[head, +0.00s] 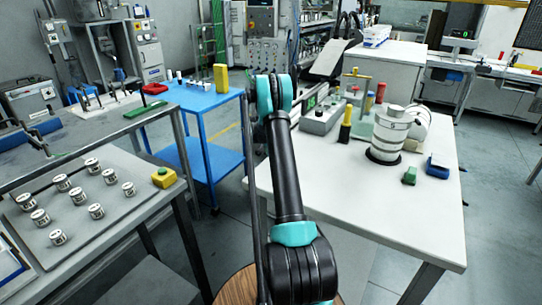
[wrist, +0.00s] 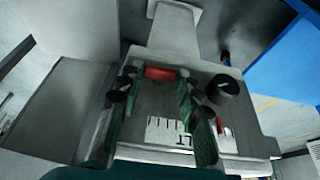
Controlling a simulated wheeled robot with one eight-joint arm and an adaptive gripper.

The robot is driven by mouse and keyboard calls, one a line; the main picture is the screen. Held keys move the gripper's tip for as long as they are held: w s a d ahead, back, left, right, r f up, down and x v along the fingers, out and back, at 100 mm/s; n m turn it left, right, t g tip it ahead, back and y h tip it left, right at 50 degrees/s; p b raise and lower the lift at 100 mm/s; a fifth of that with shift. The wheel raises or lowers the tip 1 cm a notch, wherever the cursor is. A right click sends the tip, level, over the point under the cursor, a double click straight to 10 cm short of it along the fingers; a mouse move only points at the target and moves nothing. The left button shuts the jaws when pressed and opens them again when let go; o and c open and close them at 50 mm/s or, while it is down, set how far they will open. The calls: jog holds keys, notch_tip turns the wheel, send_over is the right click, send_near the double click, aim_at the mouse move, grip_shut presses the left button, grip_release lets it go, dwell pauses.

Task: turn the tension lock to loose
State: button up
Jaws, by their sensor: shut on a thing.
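In the wrist view my gripper (wrist: 157,80) has its two green-padded fingers either side of a small red piece (wrist: 160,73), which looks like the handle of the tension lock. The fingers are shut on it. Below it, between the fingers, is a pale plate with a white scale (wrist: 168,132) carrying black marks and letters, partly covered by the right finger. A small red mark (wrist: 227,131) shows just right of that finger. In the head view my arm hides the gripper and the lock.
The white table (head: 400,215) holds a grey control box (head: 322,118), a striped roll (head: 390,135), a green block (head: 409,176) and a blue block (head: 437,167). A blue cart (head: 205,98) stands left of my arm. A dark cylinder (wrist: 222,89) stands close right of the fingers.

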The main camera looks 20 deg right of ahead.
jog(key=shift+w+a, duration=0.1)
jog(key=g+h, duration=0.1)
jog(key=g, duration=0.1)
jog(key=w+n+g+h, duration=0.1)
jog(key=g+h, duration=0.1)
jog(key=a+g+h, duration=0.1)
jog(key=g+h, duration=0.1)
jog(key=shift+w+f+n, duration=0.25)
jog(key=shift+f+n, duration=0.15)
jog(key=shift+h, duration=0.4)
dwell(0.3)
jog(key=o, duration=1.2)
jog(key=shift+c, duration=0.2)
jog(key=shift+a, duration=0.1)
jog(key=v, duration=1.2)
jog(key=shift+w, duration=0.25)
